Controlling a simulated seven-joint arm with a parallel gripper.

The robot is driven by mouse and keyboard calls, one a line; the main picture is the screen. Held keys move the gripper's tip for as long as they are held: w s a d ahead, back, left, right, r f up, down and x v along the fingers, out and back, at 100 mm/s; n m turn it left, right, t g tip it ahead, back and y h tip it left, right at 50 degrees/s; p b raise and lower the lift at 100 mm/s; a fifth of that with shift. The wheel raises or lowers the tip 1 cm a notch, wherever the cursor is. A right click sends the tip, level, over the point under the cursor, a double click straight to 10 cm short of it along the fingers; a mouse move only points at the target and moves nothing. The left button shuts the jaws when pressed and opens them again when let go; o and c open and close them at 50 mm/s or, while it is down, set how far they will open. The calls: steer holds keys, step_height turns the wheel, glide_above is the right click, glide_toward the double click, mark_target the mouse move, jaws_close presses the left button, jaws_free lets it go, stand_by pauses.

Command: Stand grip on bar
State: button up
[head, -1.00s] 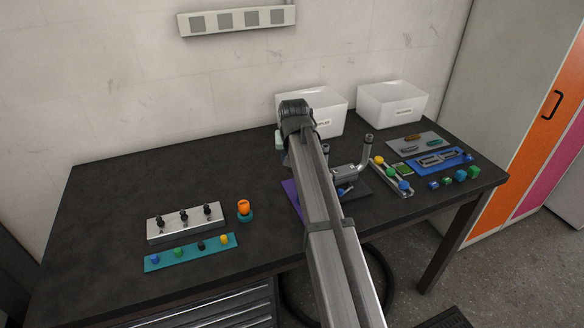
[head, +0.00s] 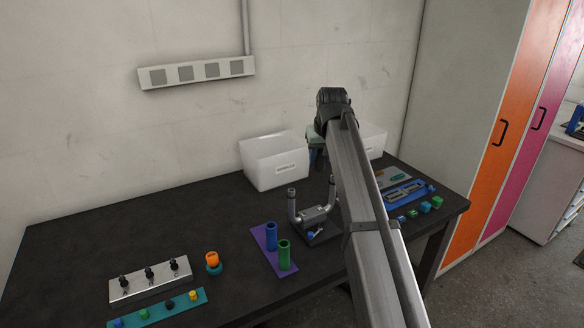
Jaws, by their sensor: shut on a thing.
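A dark bar (head: 313,214) with two upright ends stands on the table, left of my arm. Its left end (head: 291,204) shows in full and its right end (head: 332,188) stands close beside my arm. A blue tube-shaped grip (head: 271,237) and a green tube-shaped grip (head: 284,256) stand upright on a purple mat (head: 257,239) left of the bar. My arm's links block the view of my gripper, so its fingers and anything between them are hidden. A pale teal piece shows beside the arm's top bend, too small to make out.
Two white bins stand at the back, the left one (head: 272,174) clear and the right one (head: 373,141) partly hidden. A knob block (head: 150,284), a teal strip (head: 160,312) and an orange-topped piece (head: 212,262) lie front left. A blue tray (head: 406,194) and small cubes lie right.

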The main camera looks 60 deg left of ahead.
steer(key=shift+w+d+f, duration=0.15)
steer(key=shift+w+f, duration=0.4)
steer(key=shift+w, duration=0.25)
steer(key=shift+w+d+f, duration=0.15)
steer(key=shift+w+f, duration=0.4)
steer(key=shift+w, duration=0.2)
steer(key=shift+w+d+f, duration=0.15)
steer(key=shift+w+f, duration=0.4)
steer(key=shift+w, duration=0.25)
steer(key=shift+f, duration=0.95)
steer(key=o, duration=1.1)
steer(key=shift+r, duration=0.15)
steer(key=v, duration=1.3)
steer(key=shift+d+r, duration=0.2)
steer(key=shift+r, duration=0.05)
